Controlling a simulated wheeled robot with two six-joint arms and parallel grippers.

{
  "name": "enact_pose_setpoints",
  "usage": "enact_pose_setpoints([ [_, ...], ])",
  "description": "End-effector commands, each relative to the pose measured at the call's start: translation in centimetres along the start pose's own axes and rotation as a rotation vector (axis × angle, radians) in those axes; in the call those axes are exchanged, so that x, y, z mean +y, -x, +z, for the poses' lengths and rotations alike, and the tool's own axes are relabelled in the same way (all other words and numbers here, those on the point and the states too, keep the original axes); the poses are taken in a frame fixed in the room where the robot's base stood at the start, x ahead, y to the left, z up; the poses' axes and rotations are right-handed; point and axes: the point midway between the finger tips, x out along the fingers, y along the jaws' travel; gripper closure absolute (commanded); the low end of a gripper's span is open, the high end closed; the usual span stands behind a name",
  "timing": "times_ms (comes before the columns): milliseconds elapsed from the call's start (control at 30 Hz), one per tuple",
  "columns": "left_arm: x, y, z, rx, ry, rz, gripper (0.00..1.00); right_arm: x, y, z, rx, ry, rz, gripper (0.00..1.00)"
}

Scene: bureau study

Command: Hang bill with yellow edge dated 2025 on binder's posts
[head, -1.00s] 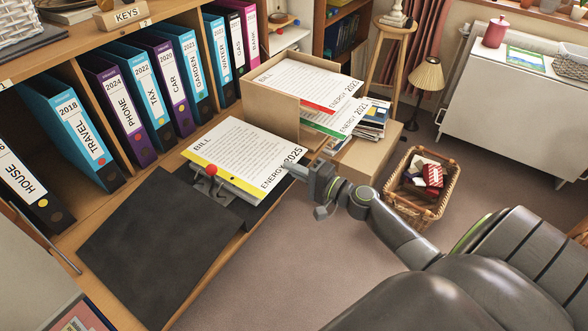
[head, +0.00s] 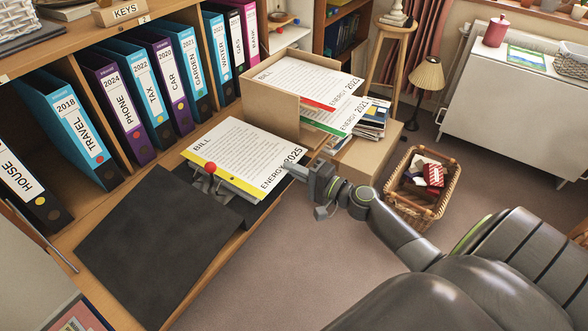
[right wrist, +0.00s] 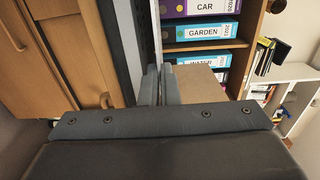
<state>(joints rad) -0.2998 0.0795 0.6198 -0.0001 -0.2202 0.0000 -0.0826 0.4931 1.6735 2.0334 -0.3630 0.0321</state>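The bill with a yellow edge, dated 2025 (head: 245,150), is a white printed sheet over the open binder (head: 160,245). Its yellow edge faces the binder's metal posts (head: 212,184), beside a red knob (head: 210,168). The edge overlaps the post area; I cannot tell whether the posts pass through its holes. My right gripper (head: 289,168) is shut on the bill's right edge, near the date. My left gripper is out of view.
A cardboard box (head: 270,113) behind the bill holds bills with red and green edges. Upright binders (head: 150,95) fill the shelf at the left. A wicker basket (head: 422,190) stands on the floor at the right. Open carpet lies in front.

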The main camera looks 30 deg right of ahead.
Motion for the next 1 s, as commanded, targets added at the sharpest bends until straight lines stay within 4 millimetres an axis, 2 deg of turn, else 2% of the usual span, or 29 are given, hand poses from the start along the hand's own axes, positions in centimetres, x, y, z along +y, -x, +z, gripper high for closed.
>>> enact_pose_setpoints([
  [967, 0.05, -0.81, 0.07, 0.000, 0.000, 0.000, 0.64, 0.35, -0.01, 0.01, 0.000, 0.000, -0.001, 1.00],
  [1000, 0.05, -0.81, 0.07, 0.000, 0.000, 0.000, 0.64, 0.36, -0.01, 0.01, 0.000, 0.000, -0.001, 0.93],
])
